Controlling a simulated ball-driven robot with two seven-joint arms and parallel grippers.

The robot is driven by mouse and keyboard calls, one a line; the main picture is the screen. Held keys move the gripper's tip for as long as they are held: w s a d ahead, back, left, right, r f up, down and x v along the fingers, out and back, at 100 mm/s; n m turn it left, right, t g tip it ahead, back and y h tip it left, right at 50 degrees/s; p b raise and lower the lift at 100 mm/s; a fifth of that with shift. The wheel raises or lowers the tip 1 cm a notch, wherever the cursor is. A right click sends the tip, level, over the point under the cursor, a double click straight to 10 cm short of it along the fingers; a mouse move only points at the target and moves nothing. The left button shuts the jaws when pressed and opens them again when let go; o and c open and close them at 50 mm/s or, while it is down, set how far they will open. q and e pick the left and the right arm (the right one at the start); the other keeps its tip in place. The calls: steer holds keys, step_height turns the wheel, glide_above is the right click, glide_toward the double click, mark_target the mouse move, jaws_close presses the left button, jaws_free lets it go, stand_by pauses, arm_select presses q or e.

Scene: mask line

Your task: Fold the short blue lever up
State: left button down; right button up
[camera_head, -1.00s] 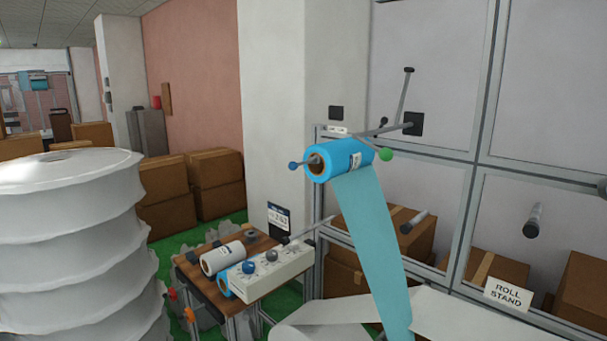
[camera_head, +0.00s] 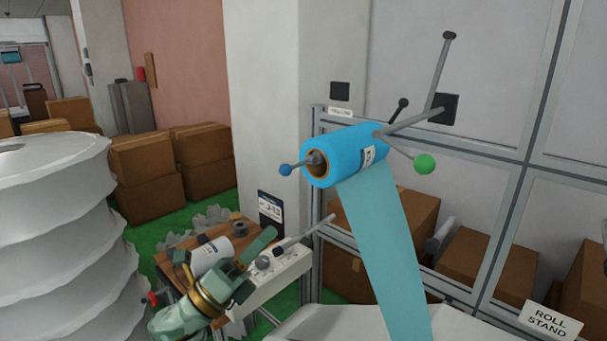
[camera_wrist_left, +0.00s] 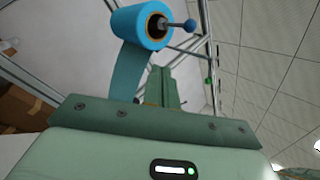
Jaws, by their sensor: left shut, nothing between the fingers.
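The short blue lever is a small rod with a blue ball end (camera_head: 285,170). It sticks out sideways from the shaft end at the near face of the blue roll (camera_head: 345,152). The blue ball also shows in the left wrist view (camera_wrist_left: 190,25), beside the roll (camera_wrist_left: 138,28). My left gripper (camera_head: 268,236) is green, shut and empty. It is below and left of the roll, in front of the small table, apart from the lever. In the left wrist view its fingers (camera_wrist_left: 160,85) point toward the roll. My right gripper is not in view.
A lever with a green ball (camera_head: 424,164) stands out beyond the roll. A light blue sheet (camera_head: 385,240) hangs from the roll. A white control box (camera_head: 275,278) and a white roll (camera_head: 212,256) lie on the table. A white ribbed stack (camera_head: 65,250) fills the left side.

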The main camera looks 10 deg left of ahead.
mark_target(298, 165)
arm_select(q)
steer(key=w+d+r+m+g+h+p, duration=0.1)
steer(key=w+d+r+m+p, duration=0.2)
steer(key=r, duration=0.5)
steer(key=shift+w+d+r+m+g+h+p, duration=0.25)
steer(key=shift+d+m+p, duration=0.2)
steer(key=shift+p, duration=0.4)
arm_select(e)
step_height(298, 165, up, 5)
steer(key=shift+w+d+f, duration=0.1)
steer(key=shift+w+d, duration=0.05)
arm_select(q)
steer(key=shift+f, duration=0.15)
